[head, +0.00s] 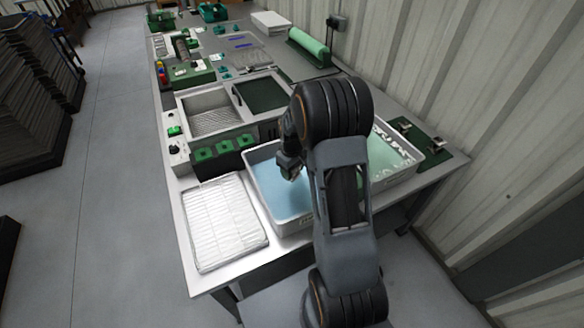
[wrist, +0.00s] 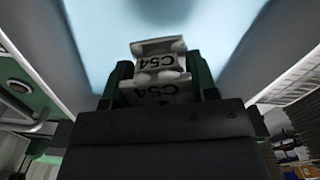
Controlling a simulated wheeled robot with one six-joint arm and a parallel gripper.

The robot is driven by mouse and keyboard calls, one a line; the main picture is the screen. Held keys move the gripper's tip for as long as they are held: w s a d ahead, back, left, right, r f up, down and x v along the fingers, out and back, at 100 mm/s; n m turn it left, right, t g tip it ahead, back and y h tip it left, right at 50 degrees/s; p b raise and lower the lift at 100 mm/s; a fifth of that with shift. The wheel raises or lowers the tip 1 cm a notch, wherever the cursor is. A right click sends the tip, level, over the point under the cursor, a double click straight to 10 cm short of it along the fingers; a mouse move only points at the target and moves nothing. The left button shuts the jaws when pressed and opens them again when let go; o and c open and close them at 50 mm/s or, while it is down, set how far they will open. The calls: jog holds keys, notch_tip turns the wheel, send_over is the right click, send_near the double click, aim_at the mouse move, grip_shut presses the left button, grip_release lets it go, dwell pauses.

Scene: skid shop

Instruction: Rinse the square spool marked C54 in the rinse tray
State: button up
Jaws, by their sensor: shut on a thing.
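The square spool (wrist: 158,48) is pale with dark C54 marks on two faces, in the wrist view. My gripper (wrist: 158,85) is shut on it, with a dark green finger on each side. Pale blue liquid fills the wrist view beyond the spool. In the head view my gripper (head: 291,168) points down over the blue part of a white-walled tray (head: 291,226). The spool is too small to make out there, and I cannot tell whether it touches the liquid.
A white ribbed rack (head: 222,222) lies left of the tray. Behind it are a green-slotted block (head: 222,150) and a metal basin (head: 208,112). A pale green bath with white pieces (head: 388,155) is right of my arm. A corrugated wall (head: 480,80) borders the bench on the right.

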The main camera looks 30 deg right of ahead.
aim_at(294, 193)
jog(key=shift+f+b, duration=2.35)
jog(key=shift+f, duration=1.25)
jog(key=shift+f, duration=0.3)
jog(key=shift+w, duration=0.15)
jog(key=shift+w+r, duration=0.1)
jog(key=shift+w, duration=0.65)
jog(key=shift+s, duration=1.8)
jog(key=shift+r, duration=0.15)
jog(key=shift+r+p, duration=4.15)
jog(key=shift+r, duration=1.65)
